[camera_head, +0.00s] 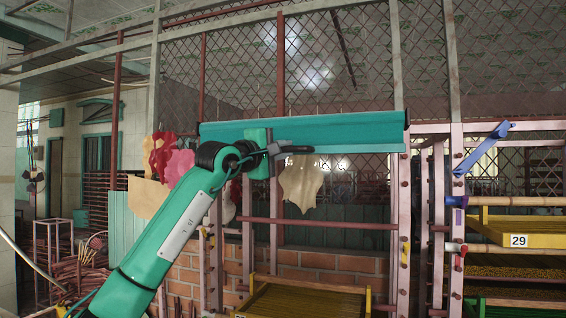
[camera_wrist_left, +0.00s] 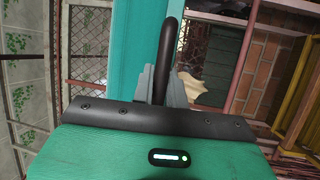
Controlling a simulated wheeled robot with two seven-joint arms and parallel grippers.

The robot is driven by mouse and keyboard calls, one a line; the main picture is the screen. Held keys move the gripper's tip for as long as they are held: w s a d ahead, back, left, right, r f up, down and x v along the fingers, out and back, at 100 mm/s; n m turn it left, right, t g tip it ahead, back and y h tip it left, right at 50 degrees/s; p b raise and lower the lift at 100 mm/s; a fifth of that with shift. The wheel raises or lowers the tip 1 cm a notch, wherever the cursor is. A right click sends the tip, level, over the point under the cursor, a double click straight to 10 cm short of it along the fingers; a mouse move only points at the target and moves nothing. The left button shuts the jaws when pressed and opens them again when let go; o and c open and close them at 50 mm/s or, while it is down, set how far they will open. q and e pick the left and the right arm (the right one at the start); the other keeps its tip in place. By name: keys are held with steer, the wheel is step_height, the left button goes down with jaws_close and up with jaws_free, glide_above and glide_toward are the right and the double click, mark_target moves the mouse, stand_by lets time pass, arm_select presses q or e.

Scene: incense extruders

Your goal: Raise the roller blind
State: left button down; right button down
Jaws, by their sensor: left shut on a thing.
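The roller blind (camera_head: 340,132) is a teal band, rolled up or short, running across the upper middle of the head view under the mesh wall. It also shows in the left wrist view as an upright teal strip (camera_wrist_left: 133,40). A dark, rounded pull handle (camera_wrist_left: 167,45) stands out in front of it. My left gripper (camera_wrist_left: 160,85) is shut on this handle, its grey fingers on both sides. In the head view my left gripper (camera_head: 283,150) is at the blind's lower edge and hides part of it. My right gripper is not in view.
A rack with pink posts (camera_head: 404,215) stands at the right, with a yellow tray (camera_head: 520,240) marked 29. Another yellow tray (camera_head: 305,300) is low in the middle. A brick wall (camera_head: 330,262) lies behind. Paper cut-outs (camera_head: 178,167) hang left of my gripper.

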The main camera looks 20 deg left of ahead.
arm_select(q)
steer(key=shift+r, duration=0.95)
steer(key=c, duration=1.4)
jaws_free()
steer(key=shift+f, duration=0.1)
steer(key=shift+s, duration=0.1)
